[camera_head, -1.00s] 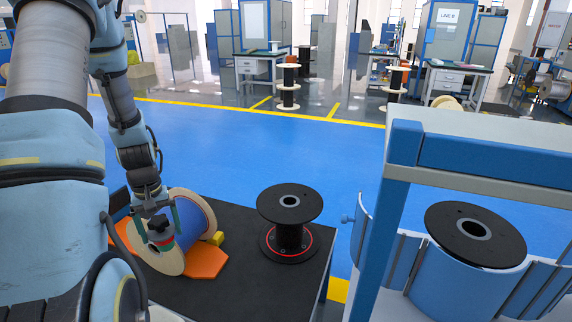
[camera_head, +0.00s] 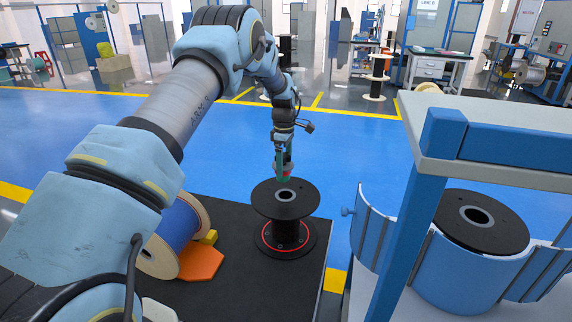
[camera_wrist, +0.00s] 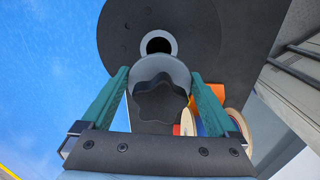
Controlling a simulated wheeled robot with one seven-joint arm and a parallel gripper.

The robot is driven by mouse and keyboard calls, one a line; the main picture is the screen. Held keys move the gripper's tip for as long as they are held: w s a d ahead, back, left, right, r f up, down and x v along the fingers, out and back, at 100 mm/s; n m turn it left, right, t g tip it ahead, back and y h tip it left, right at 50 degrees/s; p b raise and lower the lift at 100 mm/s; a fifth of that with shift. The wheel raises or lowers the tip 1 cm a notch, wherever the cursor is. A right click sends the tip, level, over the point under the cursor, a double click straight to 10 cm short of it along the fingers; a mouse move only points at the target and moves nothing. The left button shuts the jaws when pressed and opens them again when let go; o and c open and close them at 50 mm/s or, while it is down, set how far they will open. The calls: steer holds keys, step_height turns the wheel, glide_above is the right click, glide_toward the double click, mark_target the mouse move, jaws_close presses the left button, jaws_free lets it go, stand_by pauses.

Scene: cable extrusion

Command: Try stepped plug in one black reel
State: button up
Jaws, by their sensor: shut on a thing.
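My gripper (camera_head: 286,165) is shut on the stepped plug (camera_wrist: 160,98), a grey round piece with a dark lobed knob, held between green fingers. In the head view the plug is small and mostly hidden by the fingers. A black reel (camera_head: 268,203) stands upright on the dark table, with a grey-rimmed hub hole in its top flange. My gripper is just above and behind this flange. In the wrist view the reel (camera_wrist: 215,35) fills the top, and its open hole shows just beyond the plug, clear of it. Another black reel (camera_head: 456,221) sits inside a blue curved-wall holder.
A blue-wound reel (camera_head: 177,238) with wooden flanges lies on its side on an orange cradle (camera_head: 202,264) at the table's left. The blue and grey frame (camera_head: 400,230) of the holder (camera_head: 455,277) rises right of the table. The table's front middle is clear.

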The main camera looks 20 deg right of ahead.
mark_target(286, 177)
steer(key=shift+s+d+f, duration=0.1)
steer(key=shift+d, duration=0.25)
steer(key=shift+f+b, duration=1.55)
steer(key=shift+f, duration=1.2)
steer(key=shift+s+f+b, duration=0.1)
steer(key=shift+f+b, duration=1)
steer(key=shift+f, duration=0.95)
steer(key=o, duration=1.1)
steer(key=shift+o, duration=0.2)
